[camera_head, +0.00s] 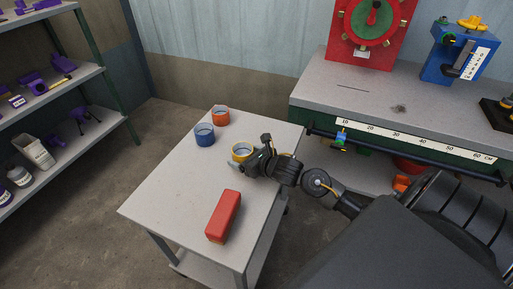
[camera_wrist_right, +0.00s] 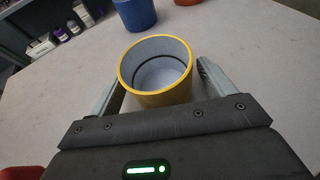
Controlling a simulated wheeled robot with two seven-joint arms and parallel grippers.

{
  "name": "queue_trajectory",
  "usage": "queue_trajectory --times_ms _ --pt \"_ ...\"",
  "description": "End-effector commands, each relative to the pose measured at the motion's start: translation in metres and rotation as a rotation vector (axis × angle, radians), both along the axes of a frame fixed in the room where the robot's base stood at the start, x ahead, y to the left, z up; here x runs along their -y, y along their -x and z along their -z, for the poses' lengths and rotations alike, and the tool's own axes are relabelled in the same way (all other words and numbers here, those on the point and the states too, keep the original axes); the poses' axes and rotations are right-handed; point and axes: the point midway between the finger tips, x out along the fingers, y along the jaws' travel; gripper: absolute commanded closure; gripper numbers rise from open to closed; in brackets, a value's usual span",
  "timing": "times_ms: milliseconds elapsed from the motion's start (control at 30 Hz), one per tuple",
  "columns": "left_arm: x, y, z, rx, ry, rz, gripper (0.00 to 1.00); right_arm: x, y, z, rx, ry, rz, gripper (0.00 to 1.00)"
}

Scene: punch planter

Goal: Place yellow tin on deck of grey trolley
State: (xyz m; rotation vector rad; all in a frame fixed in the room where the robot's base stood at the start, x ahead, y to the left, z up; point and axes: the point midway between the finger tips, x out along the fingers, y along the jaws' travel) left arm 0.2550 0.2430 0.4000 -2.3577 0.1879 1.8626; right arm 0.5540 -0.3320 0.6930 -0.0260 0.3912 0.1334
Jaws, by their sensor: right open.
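The yellow tin (camera_head: 241,149) stands upright on the deck of the grey trolley (camera_head: 170,195). In the right wrist view the yellow tin (camera_wrist_right: 158,98) shows its open top and pale, empty-looking inside. My right gripper (camera_head: 236,160) is low at the tin from the right. In the right wrist view its two fingers (camera_wrist_right: 160,85) are apart, one on each side of the tin, with the tin between them. A gap shows on the left side; contact on the right cannot be told. My left gripper is not in view.
A blue tin (camera_head: 204,136) and an orange tin (camera_head: 221,117) stand behind on the trolley deck. A red box (camera_head: 223,216) lies near the front. A workbench (camera_head: 330,85) adjoins at right. The deck's left side is clear.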

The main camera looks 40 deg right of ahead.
Motion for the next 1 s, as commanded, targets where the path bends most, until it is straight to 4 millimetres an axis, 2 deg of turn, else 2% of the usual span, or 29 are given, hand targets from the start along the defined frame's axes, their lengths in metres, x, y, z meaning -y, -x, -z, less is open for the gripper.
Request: queue_trajectory --times_ms 300,500,700,1000 --pt "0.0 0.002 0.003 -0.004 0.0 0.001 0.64 0.009 0.063 -0.025 -0.003 0.004 -0.002 0.18" --pt "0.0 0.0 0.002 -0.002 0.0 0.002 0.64 0.012 0.092 -0.037 -0.003 0.001 -0.003 0.18" --pt "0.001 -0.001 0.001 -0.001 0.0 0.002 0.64 0.014 0.103 -0.043 -0.002 0.0 -0.002 0.18" --pt "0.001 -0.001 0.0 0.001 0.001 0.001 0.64 0.014 0.104 -0.043 -0.001 0.0 -0.001 0.18"
